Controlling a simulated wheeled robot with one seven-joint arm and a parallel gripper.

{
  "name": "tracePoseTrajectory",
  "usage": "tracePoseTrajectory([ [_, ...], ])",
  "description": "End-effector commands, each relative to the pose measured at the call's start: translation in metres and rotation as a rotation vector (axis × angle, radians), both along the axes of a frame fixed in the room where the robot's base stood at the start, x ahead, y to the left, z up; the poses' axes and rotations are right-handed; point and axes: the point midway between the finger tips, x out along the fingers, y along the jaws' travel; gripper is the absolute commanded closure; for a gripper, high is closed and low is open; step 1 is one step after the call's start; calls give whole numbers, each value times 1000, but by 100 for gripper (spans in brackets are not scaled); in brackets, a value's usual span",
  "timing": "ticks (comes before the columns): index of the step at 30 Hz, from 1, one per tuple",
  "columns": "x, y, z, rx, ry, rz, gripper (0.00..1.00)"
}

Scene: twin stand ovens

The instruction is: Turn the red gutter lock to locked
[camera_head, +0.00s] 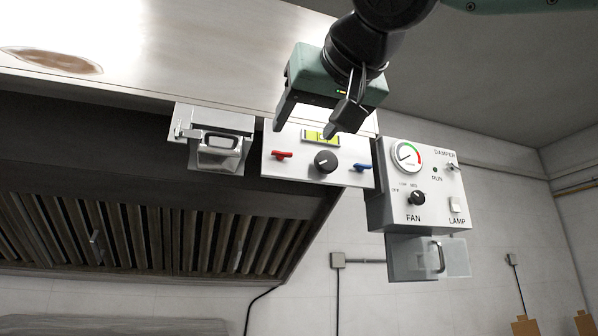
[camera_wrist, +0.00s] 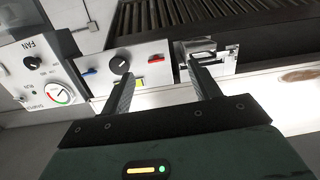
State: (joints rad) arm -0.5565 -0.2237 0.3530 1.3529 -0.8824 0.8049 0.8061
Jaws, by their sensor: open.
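The red gutter lock (camera_head: 282,155) is a small red lever on the left of a white panel (camera_head: 342,172) under the hood edge. It lies roughly level in the head view. It also shows in the wrist view (camera_wrist: 151,56), between my fingertips in the picture. A black knob (camera_head: 325,161) is in the panel's middle and a blue lever (camera_head: 362,167) on its right. My gripper (camera_head: 306,130) is open and empty, in front of the panel's upper part. Its fingers appear apart from the red lever. One finger hides part of the panel's upper edge.
A metal bracket with a small cup (camera_head: 216,140) hangs left of the panel. A fan control box (camera_head: 415,185) with a gauge, knob and switches is to the right, with a clear holder (camera_head: 412,258) below. Hood filters (camera_head: 120,235) are at lower left. Space below the panel looks free.

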Motion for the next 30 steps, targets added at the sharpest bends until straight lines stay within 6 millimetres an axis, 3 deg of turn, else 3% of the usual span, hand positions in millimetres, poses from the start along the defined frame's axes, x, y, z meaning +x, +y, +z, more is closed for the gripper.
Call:
tracePoseTrajectory([
  [1, -5, -6, 17, 32, -32, -8, 38],
  [3, -10, -11, 31, 58, -59, -17, 38],
  [8, -2, -11, 39, 69, -70, -22, 38],
  [30, 134, 29, 40, 66, -68, -21, 38],
])
